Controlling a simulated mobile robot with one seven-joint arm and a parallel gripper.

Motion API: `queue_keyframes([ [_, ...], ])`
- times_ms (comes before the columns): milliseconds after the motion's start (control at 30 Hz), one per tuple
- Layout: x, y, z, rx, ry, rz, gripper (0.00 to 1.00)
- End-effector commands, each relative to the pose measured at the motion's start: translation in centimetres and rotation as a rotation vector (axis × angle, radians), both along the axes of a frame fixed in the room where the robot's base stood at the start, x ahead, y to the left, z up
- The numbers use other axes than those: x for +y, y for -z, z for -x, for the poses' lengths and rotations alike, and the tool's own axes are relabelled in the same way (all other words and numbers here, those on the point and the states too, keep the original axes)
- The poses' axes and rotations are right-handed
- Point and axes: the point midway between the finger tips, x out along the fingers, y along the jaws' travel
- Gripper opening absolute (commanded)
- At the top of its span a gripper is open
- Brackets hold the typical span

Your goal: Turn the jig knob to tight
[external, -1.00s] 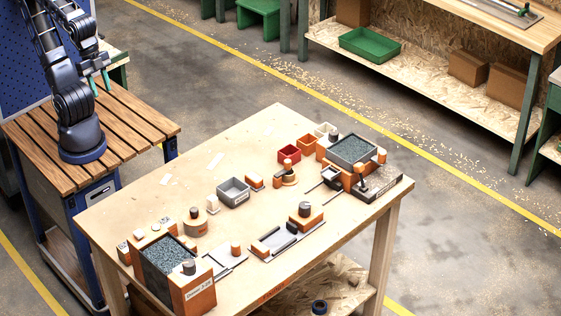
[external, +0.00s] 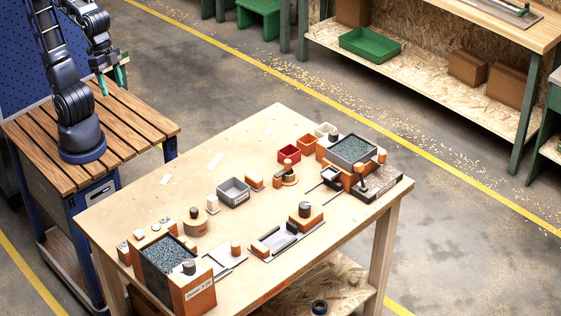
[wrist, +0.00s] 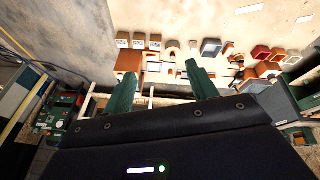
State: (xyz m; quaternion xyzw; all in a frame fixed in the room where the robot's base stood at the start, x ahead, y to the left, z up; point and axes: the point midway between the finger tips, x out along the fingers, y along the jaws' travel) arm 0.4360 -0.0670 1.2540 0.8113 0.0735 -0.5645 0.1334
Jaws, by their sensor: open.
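Several dark knobs stand on orange fixtures on the work table; I cannot tell for sure which one is the jig knob. One dark knob (external: 305,208) sits on an orange block of a flat grey fixture (external: 262,250) near the front edge. Another knob (external: 194,212) stands on a round orange base at the left. My gripper (external: 112,86) is open and empty, above the slatted bench and well away from the table. In the wrist view my gripper's (wrist: 162,70) green fingers are apart, with the small fixtures far beyond them.
The work table (external: 245,140) also bears a left bin of grey granules (external: 165,256), a right one (external: 354,150), a grey box (external: 233,192) and red and orange bins (external: 289,154). Its far-left top is mostly clear. Floor lies between bench and table.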

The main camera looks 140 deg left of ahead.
Motion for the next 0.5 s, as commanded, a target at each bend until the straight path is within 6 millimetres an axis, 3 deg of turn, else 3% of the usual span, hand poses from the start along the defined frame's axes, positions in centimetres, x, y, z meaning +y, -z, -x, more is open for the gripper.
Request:
queue_keyframes([
  [233, 2.2, -1.9, -6.9, 0.059, -0.300, 0.133, 0.58],
  [500, 5.3, -2.6, -14.5, 0.119, -0.638, 0.254, 0.58],
])
